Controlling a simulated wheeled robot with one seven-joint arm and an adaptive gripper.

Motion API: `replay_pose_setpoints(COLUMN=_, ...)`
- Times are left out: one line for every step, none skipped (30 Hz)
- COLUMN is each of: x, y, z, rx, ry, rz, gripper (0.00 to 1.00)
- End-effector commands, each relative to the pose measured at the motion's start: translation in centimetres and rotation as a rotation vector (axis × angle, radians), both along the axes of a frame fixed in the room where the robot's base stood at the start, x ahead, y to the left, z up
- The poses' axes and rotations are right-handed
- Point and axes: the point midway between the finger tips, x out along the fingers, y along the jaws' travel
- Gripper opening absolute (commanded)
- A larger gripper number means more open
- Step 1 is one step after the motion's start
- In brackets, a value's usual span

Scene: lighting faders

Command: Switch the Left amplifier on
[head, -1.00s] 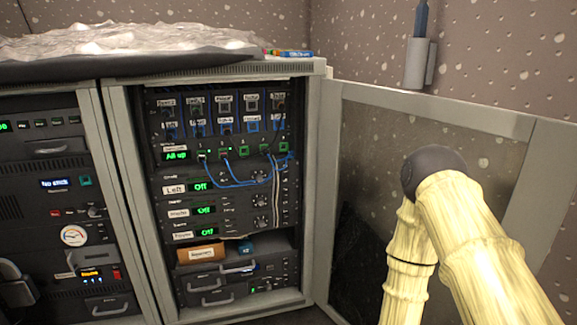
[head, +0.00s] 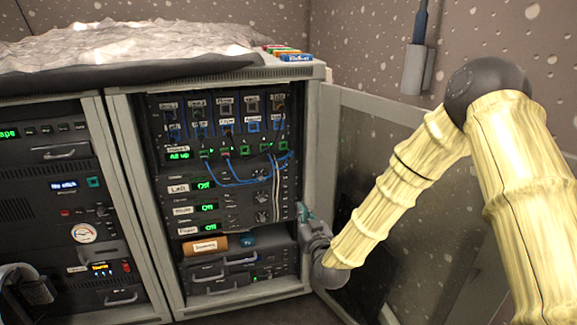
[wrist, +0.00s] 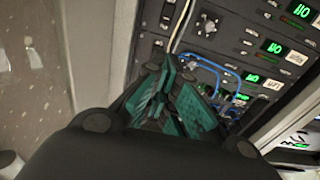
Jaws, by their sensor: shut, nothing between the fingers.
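The Left amplifier (head: 232,188) is a black unit in the right-hand rack, with a white "Left" label (head: 178,189) and a green display reading "Off" (head: 204,184). In the wrist view its label (wrist: 272,84) and display (wrist: 252,78) appear upside down to the right of the fingers. Its power switch is too small to make out. My gripper (head: 304,212) is at the rack's right edge, right of and a little below this unit. In the wrist view my gripper's teal fingers (wrist: 172,78) are shut and empty, in front of the panel; contact cannot be told.
Two more amplifiers below also read "Off" on their displays (head: 207,207) (head: 210,227). Blue cables (head: 235,184) loop across the upper panel. The open rack door (head: 385,106) stands behind my arm on the right. An orange roll (head: 205,246) lies on the shelf below.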

Motion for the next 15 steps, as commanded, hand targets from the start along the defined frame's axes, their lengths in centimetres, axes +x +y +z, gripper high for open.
replay_pose_setpoints(x=0.5, y=0.2, z=1.8, rx=0.004, ry=-0.031, rz=-0.002, gripper=0.00)
replay_pose_setpoints(x=0.7, y=0.3, z=2.5, rx=0.007, ry=-0.046, rz=-0.004, gripper=0.00)
replay_pose_setpoints(x=1.0, y=0.3, z=3.2, rx=0.009, ry=-0.062, rz=-0.005, gripper=0.00)
replay_pose_setpoints(x=1.1, y=0.4, z=3.6, rx=0.010, ry=-0.071, rz=-0.006, gripper=0.00)
replay_pose_setpoints(x=1.2, y=0.4, z=3.9, rx=0.012, ry=-0.079, rz=-0.007, gripper=0.00)
replay_pose_setpoints(x=1.3, y=0.4, z=4.2, rx=0.013, ry=-0.086, rz=-0.008, gripper=0.00)
replay_pose_setpoints(x=1.4, y=0.4, z=4.4, rx=0.013, ry=-0.090, rz=-0.009, gripper=0.00)
replay_pose_setpoints(x=1.4, y=0.4, z=4.5, rx=0.013, ry=-0.092, rz=-0.009, gripper=0.00)
replay_pose_setpoints(x=1.4, y=0.4, z=4.5, rx=0.014, ry=-0.094, rz=-0.009, gripper=0.00)
replay_pose_setpoints(x=1.4, y=0.4, z=4.5, rx=0.014, ry=-0.094, rz=-0.009, gripper=0.00)
replay_pose_setpoints(x=1.4, y=0.4, z=4.5, rx=0.014, ry=-0.094, rz=-0.009, gripper=0.00)
replay_pose_setpoints(x=1.4, y=0.4, z=4.5, rx=0.013, ry=-0.093, rz=-0.009, gripper=0.00)
replay_pose_setpoints(x=1.4, y=0.4, z=4.5, rx=0.013, ry=-0.093, rz=-0.009, gripper=0.00)
replay_pose_setpoints(x=1.4, y=0.4, z=4.5, rx=0.013, ry=-0.093, rz=-0.009, gripper=0.00)
replay_pose_setpoints(x=1.4, y=0.4, z=4.5, rx=0.013, ry=-0.092, rz=-0.009, gripper=0.00)
